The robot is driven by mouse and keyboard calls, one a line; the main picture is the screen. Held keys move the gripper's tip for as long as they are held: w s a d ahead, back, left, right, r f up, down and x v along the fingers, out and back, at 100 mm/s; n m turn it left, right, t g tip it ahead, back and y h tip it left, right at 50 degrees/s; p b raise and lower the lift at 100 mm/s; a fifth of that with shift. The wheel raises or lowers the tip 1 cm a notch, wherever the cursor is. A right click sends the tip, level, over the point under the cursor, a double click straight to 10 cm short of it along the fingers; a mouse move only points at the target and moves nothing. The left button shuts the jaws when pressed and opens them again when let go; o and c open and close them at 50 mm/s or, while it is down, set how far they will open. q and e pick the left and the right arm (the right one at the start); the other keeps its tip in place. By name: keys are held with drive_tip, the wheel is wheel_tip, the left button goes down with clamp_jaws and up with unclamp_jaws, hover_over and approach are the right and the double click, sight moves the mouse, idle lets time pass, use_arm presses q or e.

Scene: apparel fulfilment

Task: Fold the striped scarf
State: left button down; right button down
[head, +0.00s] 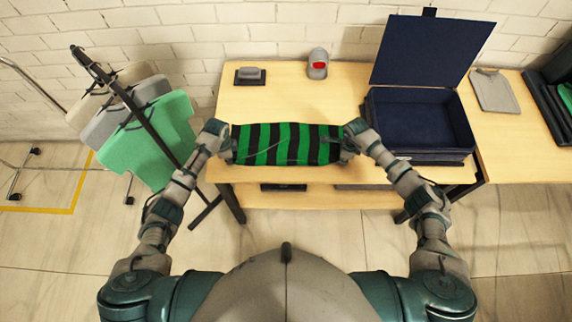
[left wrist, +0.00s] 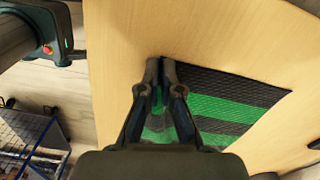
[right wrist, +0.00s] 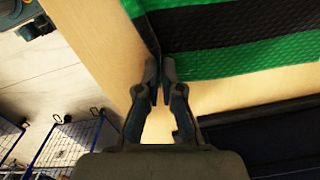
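The striped scarf (head: 288,144), green and black, lies spread as a rectangle near the front of the wooden table. I cannot tell how many layers it has. My left gripper (head: 229,141) is at its left end; in the left wrist view its fingertips (left wrist: 161,64) are nearly together at the scarf's edge (left wrist: 225,90), with green cloth showing between the fingers. My right gripper (head: 346,145) is at the right end; in the right wrist view its fingertips (right wrist: 159,68) are close together on a pinched corner of the scarf (right wrist: 235,50). The fingers hide the pinched cloth.
An open dark blue box (head: 418,120) stands right of the scarf, its lid raised. A grey tool on a dark base (head: 250,76) and a grey device with a red face (head: 318,64) stand behind. A garment rack (head: 130,110) stands left.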

use_arm(q)
drive_tip(key=shift+s+f, duration=0.1)
use_arm(e)
drive_tip(key=shift+s+f, duration=0.2)
idle(0.5)
